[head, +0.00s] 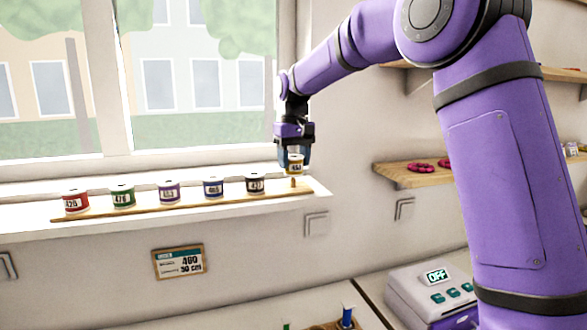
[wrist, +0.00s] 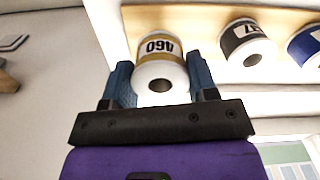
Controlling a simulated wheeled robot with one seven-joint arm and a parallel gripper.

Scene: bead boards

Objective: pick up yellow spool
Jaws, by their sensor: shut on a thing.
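The yellow spool (head: 295,164) is white-ended with a yellow-brown band and a label. In the wrist view the spool (wrist: 160,65) sits between the two blue fingers, and its label reads 460. My gripper (head: 294,158) is shut on it. In the head view the spool is held above a short bare peg (head: 293,183) at the right end of the wooden strip (head: 190,203) on the window sill. The gripper partly hides the spool's top there.
Red (head: 76,202), green (head: 123,196), purple (head: 168,192), blue (head: 213,187) and black (head: 255,184) spools stand in a row left of the peg. A wall shelf (head: 405,178) is to the right. A sign (head: 178,262) hangs below the sill. A device reading OFF (head: 433,292) stands lower right.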

